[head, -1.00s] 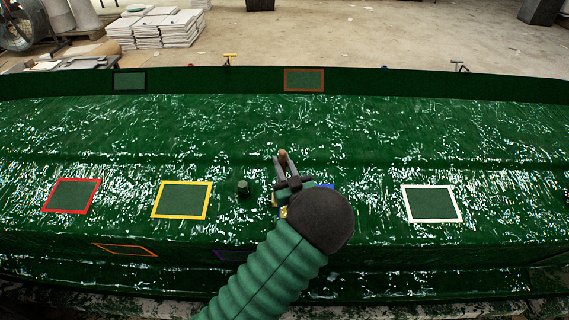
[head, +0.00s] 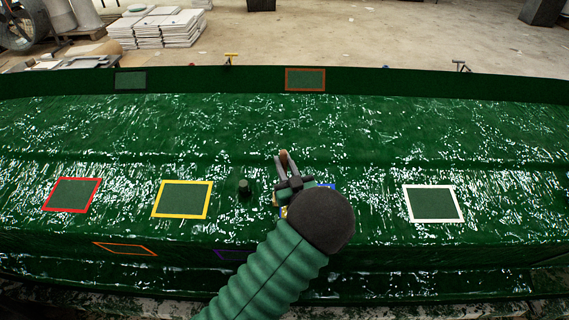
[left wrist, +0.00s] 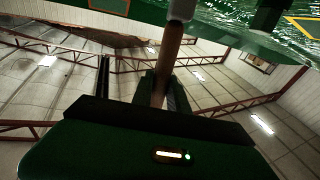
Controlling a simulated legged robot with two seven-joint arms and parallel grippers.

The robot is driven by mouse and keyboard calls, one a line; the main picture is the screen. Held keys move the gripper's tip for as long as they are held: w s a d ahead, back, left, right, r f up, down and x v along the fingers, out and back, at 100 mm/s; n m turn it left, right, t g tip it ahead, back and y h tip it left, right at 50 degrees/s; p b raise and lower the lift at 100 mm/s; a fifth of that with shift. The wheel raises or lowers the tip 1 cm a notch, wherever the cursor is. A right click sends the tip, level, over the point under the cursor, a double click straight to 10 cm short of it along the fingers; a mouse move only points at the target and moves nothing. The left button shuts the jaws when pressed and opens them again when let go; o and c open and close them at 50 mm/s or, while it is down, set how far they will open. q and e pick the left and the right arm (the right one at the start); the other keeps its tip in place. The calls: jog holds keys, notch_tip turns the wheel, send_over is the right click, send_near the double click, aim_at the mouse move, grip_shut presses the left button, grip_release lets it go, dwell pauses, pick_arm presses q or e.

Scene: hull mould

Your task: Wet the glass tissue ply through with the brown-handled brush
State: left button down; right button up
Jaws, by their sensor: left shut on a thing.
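My left gripper (head: 284,172) is shut on the brown-handled brush (head: 284,155), over the middle of the green mould. Only a small brown end of the brush shows above the jaws in the head view. In the left wrist view the brown handle (left wrist: 168,66) runs up from between the fingers to a pale collar (left wrist: 182,9); the bristles are out of frame. A blue-edged patch (head: 331,187) lies mostly hidden behind my gripper and wrist. I cannot tell which framed patch is the glass tissue ply. My right gripper is out of view.
Framed patches lie on the glossy mould (head: 400,130): red (head: 72,194), yellow (head: 182,199), white (head: 433,203), orange (head: 124,249), purple (head: 234,254) and brown (head: 305,79). A small dark-green peg (head: 244,187) stands left of my gripper. Stacked white slabs (head: 160,27) lie behind.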

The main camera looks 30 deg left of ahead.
pick_arm(q)
jog(key=shift+d, duration=0.1)
jog(key=w+d, duration=0.1)
jog(key=d, duration=0.2)
jog(key=shift+w, duration=0.35)
notch_tip(320, 180, up, 7)
jog(key=p, duration=0.4)
jog(key=shift+s+d+p, duration=0.2)
jog(key=shift+s+p, duration=0.15)
jog(key=shift+s, duration=0.1)
jog(key=shift+f, duration=0.1)
